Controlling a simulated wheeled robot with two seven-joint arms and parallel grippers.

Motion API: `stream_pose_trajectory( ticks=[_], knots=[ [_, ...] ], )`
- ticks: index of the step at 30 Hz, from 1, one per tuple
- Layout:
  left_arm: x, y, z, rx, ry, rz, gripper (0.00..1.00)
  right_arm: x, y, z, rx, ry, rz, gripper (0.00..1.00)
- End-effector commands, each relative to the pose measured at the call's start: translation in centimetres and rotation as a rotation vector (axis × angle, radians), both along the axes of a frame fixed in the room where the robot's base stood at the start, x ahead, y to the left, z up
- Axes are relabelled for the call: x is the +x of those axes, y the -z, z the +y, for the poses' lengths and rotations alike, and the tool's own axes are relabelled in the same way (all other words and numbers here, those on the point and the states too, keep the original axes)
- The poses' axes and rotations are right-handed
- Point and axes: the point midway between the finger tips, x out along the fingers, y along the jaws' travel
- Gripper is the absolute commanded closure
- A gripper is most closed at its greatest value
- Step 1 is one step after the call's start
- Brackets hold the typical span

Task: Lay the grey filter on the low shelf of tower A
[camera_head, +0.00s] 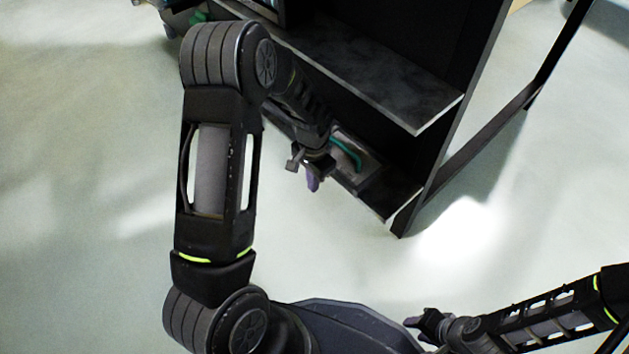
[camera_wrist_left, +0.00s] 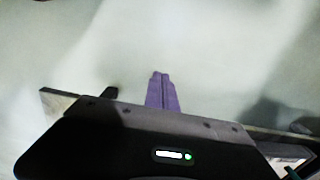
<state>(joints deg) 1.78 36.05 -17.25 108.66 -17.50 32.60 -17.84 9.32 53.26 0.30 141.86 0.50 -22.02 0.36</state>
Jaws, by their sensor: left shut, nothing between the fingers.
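My left gripper (camera_head: 312,184), with purple fingertips, is just in front of the low shelf (camera_head: 400,203) of a black shelf tower (camera_head: 452,100). Its fingers are together and empty in the left wrist view (camera_wrist_left: 160,88). A flat grey piece with a pale edge, likely the grey filter (camera_head: 368,164), lies on the low shelf just right of the gripper, with a teal curved handle on it; my arm hides its left part. A corner of it shows in the left wrist view (camera_wrist_left: 290,152). No letter on the tower is readable. My right gripper (camera_head: 412,322) is small and low in the head view; its opening is unclear.
A grey upper shelf (camera_head: 370,75) juts out above the low shelf, close to my left forearm. A dark slanted frame bar (camera_head: 480,145) stands right of the tower. The pale floor (camera_head: 90,200) in front and left is clear.

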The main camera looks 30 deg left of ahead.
Motion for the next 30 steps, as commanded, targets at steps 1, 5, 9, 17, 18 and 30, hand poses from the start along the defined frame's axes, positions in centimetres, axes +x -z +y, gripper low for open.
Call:
stream_pose_trajectory(
  ticks=[1,5,9,17,18,30],
  knots=[
    [0.3,-1.7,0.0,0.001,0.001,-0.009,1.00,0.1,-1.0,0.0,-0.001,0.000,-0.003,0.64],
    [0.2,-4.3,0.0,0.000,0.001,-0.007,1.00,0.0,-2.1,-0.1,0.000,-0.002,0.002,0.64],
    [0.2,-7.0,0.0,0.000,0.001,-0.007,1.00,-0.3,-3.3,-0.1,0.002,-0.005,0.008,0.64],
    [0.2,-9.3,-0.1,-0.001,0.001,-0.005,1.00,-0.5,-4.0,-0.1,0.003,-0.008,0.014,0.64],
    [0.2,-9.4,-0.1,-0.001,0.001,-0.005,1.00,-0.5,-4.0,-0.1,0.003,-0.008,0.014,0.64],
    [0.2,-9.4,0.0,-0.001,0.000,-0.005,1.00,-0.5,-4.0,-0.1,0.003,-0.007,0.014,0.64]
  ],
)
